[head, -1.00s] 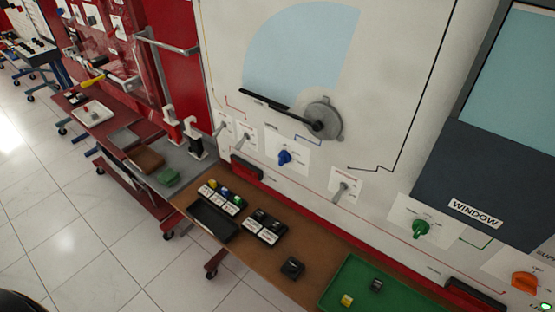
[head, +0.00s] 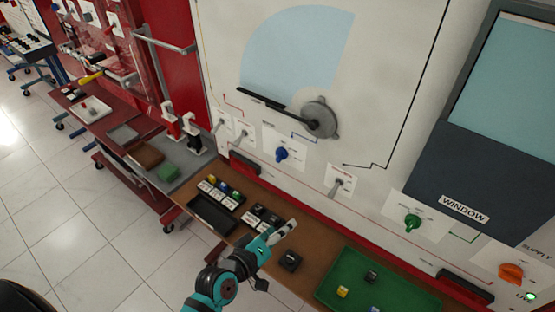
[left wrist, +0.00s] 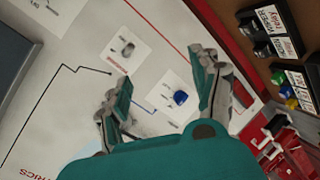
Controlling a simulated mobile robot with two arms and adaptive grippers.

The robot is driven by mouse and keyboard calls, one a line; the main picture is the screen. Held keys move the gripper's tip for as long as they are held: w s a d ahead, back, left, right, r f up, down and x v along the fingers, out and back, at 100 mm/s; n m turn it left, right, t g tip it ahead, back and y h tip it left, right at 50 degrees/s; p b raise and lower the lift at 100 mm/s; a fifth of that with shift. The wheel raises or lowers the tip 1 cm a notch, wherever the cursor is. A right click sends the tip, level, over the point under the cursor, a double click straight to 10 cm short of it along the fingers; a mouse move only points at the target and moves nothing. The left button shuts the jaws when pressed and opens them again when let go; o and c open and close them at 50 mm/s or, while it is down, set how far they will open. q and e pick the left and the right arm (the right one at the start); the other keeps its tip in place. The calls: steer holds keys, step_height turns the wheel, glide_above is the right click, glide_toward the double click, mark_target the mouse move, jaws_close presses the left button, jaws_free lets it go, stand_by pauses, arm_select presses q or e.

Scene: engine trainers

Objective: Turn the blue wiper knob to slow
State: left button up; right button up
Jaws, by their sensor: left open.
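The blue wiper knob (head: 281,154) sits on a white label plate on the upright panel, below the wiper arm and its grey motor. Its pointer setting is too small to read. It also shows in the left wrist view (left wrist: 180,97), seen between the two fingers. My left gripper (head: 288,229) is in the lower middle of the head view, in front of the panel and below the knob, apart from it. In the left wrist view my left gripper (left wrist: 165,75) has its fingers spread with nothing between them. My right gripper is not in view.
A grey toggle switch (head: 339,184) and a green knob (head: 412,223) are right of the blue knob. A brown shelf (head: 325,256) below the panel holds small black modules and a green tray (head: 398,289). An orange knob (head: 511,272) is far right.

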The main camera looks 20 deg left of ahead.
arm_select(q)
steer(key=w+a+r+n+t+y, duration=0.1)
steer(key=w+a+n+t+y, duration=0.1)
steer(key=w+a+n+t, duration=0.3)
steer(key=n+y+b, duration=0.4)
steer(key=n, duration=0.2)
glide_toward(278, 159)
steer(key=w, duration=0.9)
steer(key=shift+w+a+r, duration=0.1)
steer(key=shift+w+a, duration=0.1)
steer(key=shift+a, duration=0.05)
